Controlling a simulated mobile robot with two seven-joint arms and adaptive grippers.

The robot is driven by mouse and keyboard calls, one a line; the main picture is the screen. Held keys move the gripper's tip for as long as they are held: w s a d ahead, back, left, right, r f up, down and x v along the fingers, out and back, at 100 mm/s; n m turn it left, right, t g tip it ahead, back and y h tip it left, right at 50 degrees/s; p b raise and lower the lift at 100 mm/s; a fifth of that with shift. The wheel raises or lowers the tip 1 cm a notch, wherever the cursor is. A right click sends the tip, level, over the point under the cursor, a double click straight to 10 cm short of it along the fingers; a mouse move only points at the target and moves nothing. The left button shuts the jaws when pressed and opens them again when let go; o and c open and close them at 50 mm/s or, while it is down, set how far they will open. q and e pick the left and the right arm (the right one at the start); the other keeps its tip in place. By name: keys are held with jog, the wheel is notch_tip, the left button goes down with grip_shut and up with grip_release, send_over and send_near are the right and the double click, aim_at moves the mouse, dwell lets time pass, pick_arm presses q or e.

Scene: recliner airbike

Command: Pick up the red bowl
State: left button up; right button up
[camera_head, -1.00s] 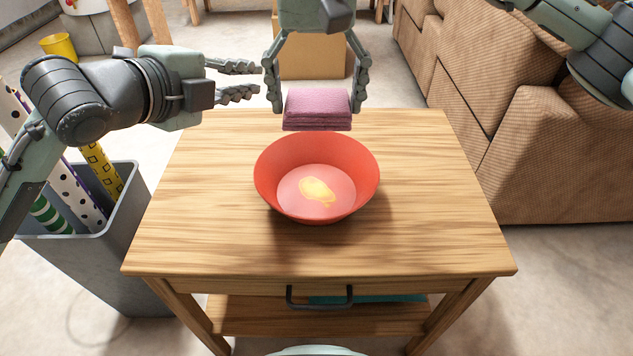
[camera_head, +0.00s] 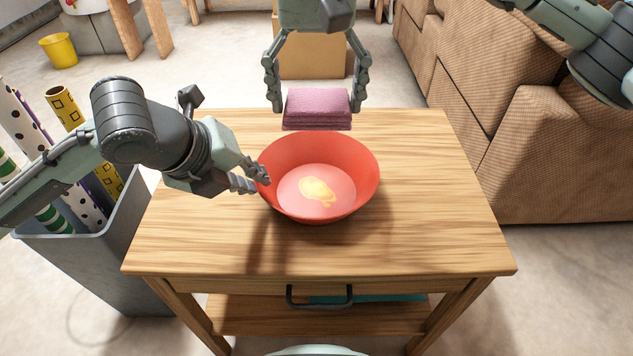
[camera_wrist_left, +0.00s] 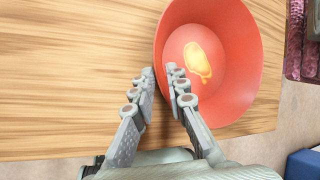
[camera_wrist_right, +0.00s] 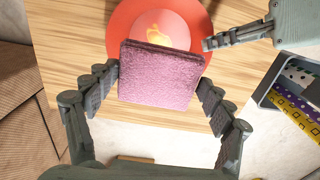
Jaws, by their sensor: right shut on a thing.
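The red bowl (camera_head: 358,160) stands upright on the wooden table, with a yellow patch on its inner floor; it also shows in the left wrist view (camera_wrist_left: 235,40). My left gripper (camera_head: 256,178) is at the bowl's left rim. In the left wrist view its fingers (camera_wrist_left: 160,76) are a little apart, one outside the bowl and one over its inside, with the rim between them. My right gripper (camera_head: 318,108) is shut on a folded pink cloth (camera_head: 318,103), held by the table's far edge behind the bowl. The cloth also shows in the right wrist view (camera_wrist_right: 160,78).
The wooden table (camera_head: 430,235) is clear around the bowl. A grey bin (camera_head: 120,235) with patterned rolls stands at the left. A brown sofa (camera_head: 560,150) is at the right. A cardboard box (camera_head: 312,60) is on the floor behind the table.

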aim_at(276, 191)
pick_arm(q)
jog(key=x, duration=0.5)
jog(key=shift+d+f, duration=0.1)
jog(key=shift+c, duration=0.3)
grip_shut()
notch_tip(276, 191, up, 10)
jog(key=shift+r, duration=0.1)
dwell(0.6)
